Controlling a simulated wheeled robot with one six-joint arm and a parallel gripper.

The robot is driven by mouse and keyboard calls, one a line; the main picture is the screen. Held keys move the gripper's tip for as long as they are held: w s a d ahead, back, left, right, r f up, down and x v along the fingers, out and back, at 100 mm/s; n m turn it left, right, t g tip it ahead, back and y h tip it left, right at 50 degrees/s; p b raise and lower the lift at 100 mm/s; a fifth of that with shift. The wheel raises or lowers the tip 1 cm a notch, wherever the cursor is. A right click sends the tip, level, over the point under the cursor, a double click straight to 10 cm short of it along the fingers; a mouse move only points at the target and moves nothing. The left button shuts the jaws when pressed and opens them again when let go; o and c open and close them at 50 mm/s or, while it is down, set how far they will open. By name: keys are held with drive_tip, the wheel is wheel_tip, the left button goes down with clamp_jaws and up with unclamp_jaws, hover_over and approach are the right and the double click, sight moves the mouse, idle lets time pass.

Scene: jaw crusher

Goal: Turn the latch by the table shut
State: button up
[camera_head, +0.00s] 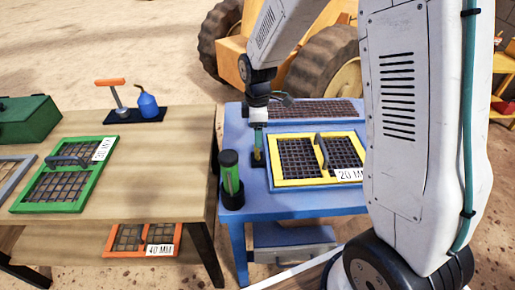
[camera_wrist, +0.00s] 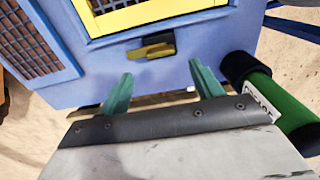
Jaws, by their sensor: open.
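The latch (camera_wrist: 150,50) is a short yellow bar on a dark plate, on the blue bench top beside the yellow-framed 20 MM screen (camera_head: 273,164). In the wrist view it lies roughly alongside the frame's edge (camera_wrist: 150,14), with a gap of blue surface between them. My gripper (camera_wrist: 161,70) is open, its two teal fingers apart and empty. In that view the latch appears just beyond the fingertips, between their lines; contact cannot be seen. In the head view my gripper (camera_head: 260,142) points down over the dark latch plate (camera_head: 258,160) and partly hides the latch.
A green cylinder (camera_head: 231,172) in a black holder stands close by, at right in the wrist view (camera_wrist: 272,100). The wooden table (camera_head: 180,155) at left carries a green-framed screen (camera_head: 85,183), a blue oil can (camera_head: 148,105) and a green box (camera_head: 28,120). A narrow gap separates table and bench.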

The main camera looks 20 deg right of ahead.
wheel_tip(320, 180, down, 7)
drive_tip(key=shift+f, duration=0.15)
idle(0.4)
drive_tip(key=c, duration=1)
